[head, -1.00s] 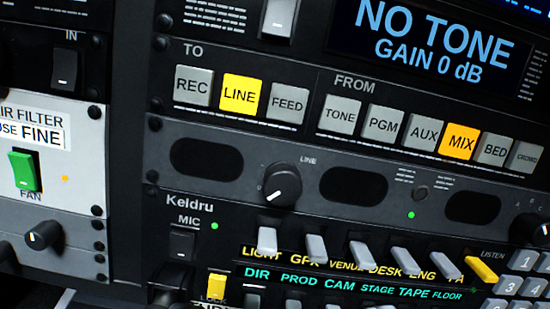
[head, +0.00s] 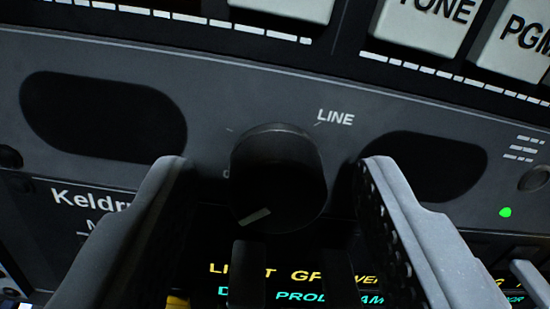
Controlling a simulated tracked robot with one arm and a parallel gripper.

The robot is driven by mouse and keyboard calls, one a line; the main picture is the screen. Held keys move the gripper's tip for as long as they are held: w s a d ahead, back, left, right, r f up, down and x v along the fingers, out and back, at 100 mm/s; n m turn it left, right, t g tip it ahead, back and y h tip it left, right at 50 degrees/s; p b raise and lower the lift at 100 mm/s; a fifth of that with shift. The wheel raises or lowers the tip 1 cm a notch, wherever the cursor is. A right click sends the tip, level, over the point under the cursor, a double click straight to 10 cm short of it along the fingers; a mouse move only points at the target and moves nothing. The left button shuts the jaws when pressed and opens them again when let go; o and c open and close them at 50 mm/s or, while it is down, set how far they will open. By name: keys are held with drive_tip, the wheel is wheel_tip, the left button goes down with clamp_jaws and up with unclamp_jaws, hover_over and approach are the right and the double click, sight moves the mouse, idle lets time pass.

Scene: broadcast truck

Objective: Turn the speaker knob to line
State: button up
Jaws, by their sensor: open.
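The black speaker knob (head: 277,180) sits on the grey panel in the middle of the head view. Its white pointer mark is at the lower left of its face. The printed word LINE (head: 335,118), with a small tick, is at the knob's upper right. Another tick shows at its upper left, and a label at its left is mostly hidden. My gripper (head: 272,165) is open, with one finger to the left of the knob and one to the right. Gaps show between the fingers and the knob; I cannot tell how far the tips reach in depth.
Dark oval recesses (head: 103,117) flank the knob on the grey panel. Above is a row of grey buttons, including TONE (head: 428,22). Below is the Keldru panel with lit yellow and cyan labels (head: 300,295) and levers close under the knob. A green light (head: 505,212) glows at right.

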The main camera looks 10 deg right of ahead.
drive_tip(key=shift+w, duration=0.15)
drive_tip(key=c, duration=1)
